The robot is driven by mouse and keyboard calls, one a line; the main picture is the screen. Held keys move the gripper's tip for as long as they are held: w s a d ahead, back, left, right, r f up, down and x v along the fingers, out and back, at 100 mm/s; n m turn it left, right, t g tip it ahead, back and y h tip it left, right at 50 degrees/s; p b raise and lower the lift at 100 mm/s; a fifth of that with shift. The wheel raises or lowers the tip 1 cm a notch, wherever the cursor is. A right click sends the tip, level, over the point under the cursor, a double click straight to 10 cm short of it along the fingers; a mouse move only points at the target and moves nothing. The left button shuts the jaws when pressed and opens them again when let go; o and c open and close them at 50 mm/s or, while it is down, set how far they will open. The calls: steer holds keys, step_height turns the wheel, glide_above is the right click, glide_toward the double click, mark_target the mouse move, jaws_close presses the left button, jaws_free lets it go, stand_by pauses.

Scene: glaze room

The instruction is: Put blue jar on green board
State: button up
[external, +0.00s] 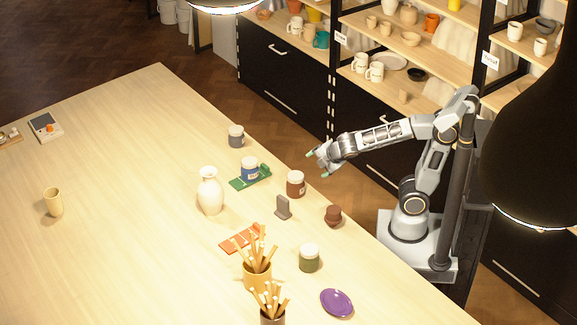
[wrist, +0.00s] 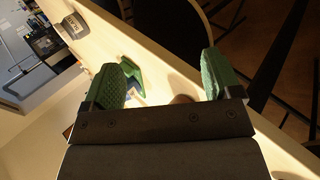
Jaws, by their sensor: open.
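The blue jar (external: 250,168) has a white lid and stands upright on the green board (external: 240,182), which lies on the wooden table near its far edge. In the wrist view a green piece (wrist: 133,72), likely the board, shows partly behind the left finger; the jar is hard to make out there. My gripper (external: 317,163) is open and empty, apart from the jar, to its right and near the table edge. Its green fingertips are spread in the wrist view (wrist: 165,78).
Near the board stand a grey jar (external: 236,136), a brown jar (external: 296,184), a white vase (external: 209,191), a grey block (external: 283,207) and a small brown pot (external: 333,215). The table's left is mostly clear.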

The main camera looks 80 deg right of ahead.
steer(key=s+a+f+m+g+y, duration=0.4)
steer(key=s+a+f+m, duration=0.1)
steer(key=s+m, duration=0.5)
steer(key=shift+s+f+m+y, duration=0.2)
steer(key=shift+m+y, duration=0.1)
steer(key=shift+m, duration=0.9)
steer(key=shift+a, duration=0.1)
